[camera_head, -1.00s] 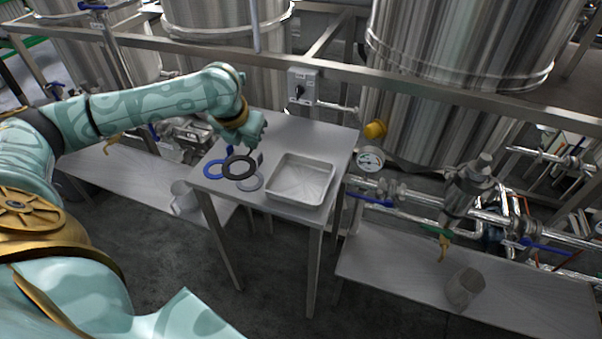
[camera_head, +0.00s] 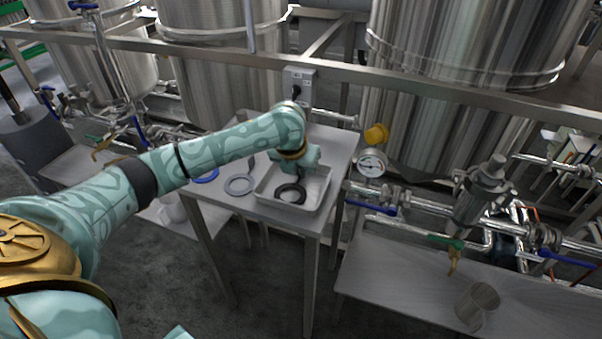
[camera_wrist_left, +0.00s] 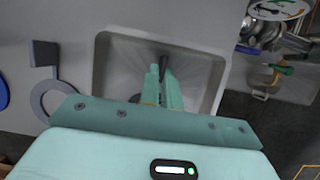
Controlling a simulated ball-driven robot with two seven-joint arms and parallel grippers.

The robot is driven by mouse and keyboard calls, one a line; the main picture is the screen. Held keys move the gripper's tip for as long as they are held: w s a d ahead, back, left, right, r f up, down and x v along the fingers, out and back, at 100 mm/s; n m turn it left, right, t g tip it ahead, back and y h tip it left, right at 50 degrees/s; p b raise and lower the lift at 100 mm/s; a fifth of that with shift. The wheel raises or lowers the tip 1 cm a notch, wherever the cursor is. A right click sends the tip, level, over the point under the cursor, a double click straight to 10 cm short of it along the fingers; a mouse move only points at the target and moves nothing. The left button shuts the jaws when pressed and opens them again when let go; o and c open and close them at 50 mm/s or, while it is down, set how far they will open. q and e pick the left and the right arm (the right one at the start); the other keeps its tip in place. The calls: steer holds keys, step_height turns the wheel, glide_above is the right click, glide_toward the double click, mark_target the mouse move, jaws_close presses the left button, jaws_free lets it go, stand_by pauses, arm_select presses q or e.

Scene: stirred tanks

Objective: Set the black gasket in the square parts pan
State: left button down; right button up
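The black gasket (camera_head: 290,193) is a flat dark ring. In the head view it is within the walls of the square parts pan (camera_head: 263,190), a shallow metal tray on the small table. I cannot tell whether the gasket touches the pan floor. My right gripper is out of view.
A grey gasket (camera_head: 239,193) with a square tab lies left of the pan; a blue gasket (camera_head: 207,178) lies beyond it, partly hidden by my arm.

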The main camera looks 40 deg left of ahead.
arm_select(q)
steer(key=c, duration=1.6)
jaws_free()
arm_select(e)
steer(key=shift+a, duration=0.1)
